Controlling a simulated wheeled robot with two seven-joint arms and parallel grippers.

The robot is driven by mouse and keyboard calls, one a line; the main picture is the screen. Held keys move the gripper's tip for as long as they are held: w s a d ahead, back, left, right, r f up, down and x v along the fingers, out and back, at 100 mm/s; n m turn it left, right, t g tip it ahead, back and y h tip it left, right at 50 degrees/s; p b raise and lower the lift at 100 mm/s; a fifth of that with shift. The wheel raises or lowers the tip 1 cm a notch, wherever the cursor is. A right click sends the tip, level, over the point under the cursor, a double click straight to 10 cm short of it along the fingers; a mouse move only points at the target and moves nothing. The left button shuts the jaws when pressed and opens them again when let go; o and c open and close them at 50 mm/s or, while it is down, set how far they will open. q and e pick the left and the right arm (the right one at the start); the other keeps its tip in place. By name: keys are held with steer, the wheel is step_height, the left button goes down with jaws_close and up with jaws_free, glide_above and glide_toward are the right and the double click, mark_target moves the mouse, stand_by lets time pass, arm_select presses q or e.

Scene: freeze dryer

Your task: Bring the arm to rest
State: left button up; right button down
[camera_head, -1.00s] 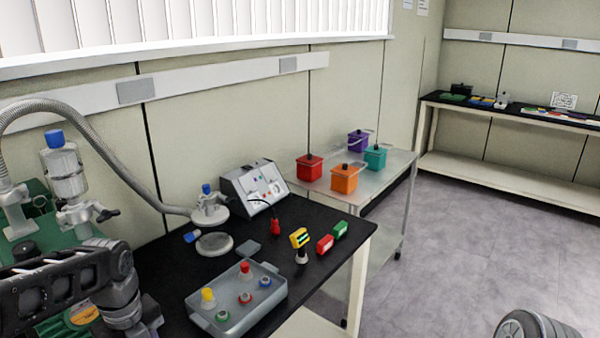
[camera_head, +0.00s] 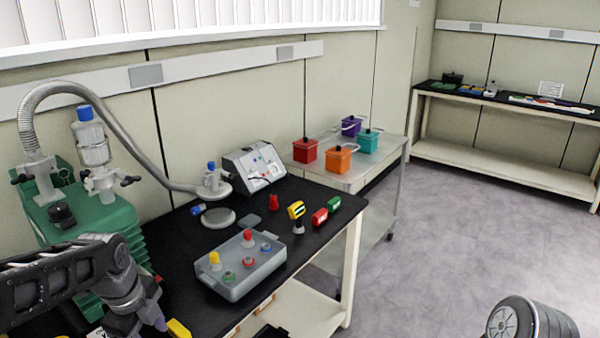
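My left arm (camera_head: 60,280) comes in from the left edge, bent in front of the green freeze dryer (camera_head: 110,225). Its wrist end points down at the lower left, over the near-left part of the black bench (camera_head: 290,245). My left gripper (camera_head: 148,322) is only partly visible at the bottom edge, close to a small yellow object (camera_head: 178,328). Whether its fingers are open or shut, or hold anything, cannot be made out. A dark rounded part of my own body shows at the lower right. My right gripper is not in view.
A grey tray (camera_head: 208,277) with coloured-capped vials stands on the bench, near a grey control box (camera_head: 255,166). Small yellow, red and green items lie near the right edge. A steel cart (camera_head: 385,180) holds several coloured boxes. The floor (camera_head: 440,240) at right is clear.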

arm_select(q)
steer(key=w+d+f+n+t+h, duration=0.3)
steer(key=w+d+f+n, duration=0.1)
steer(key=d+f+n, duration=1)
steer(key=s+d+f+n+g, duration=0.2)
steer(key=s+d+f+n, duration=0.2)
steer(key=s+f, duration=0.6)
steer(key=s+d+f+n+g, duration=0.2)
steer(key=s+d+f+n, duration=0.2)
steer(key=s+f, duration=0.5)
steer(key=s+d, duration=0.2)
steer(key=s, duration=0.1)
steer(key=shift+f+h, duration=0.35)
steer(key=shift+h, duration=0.05)
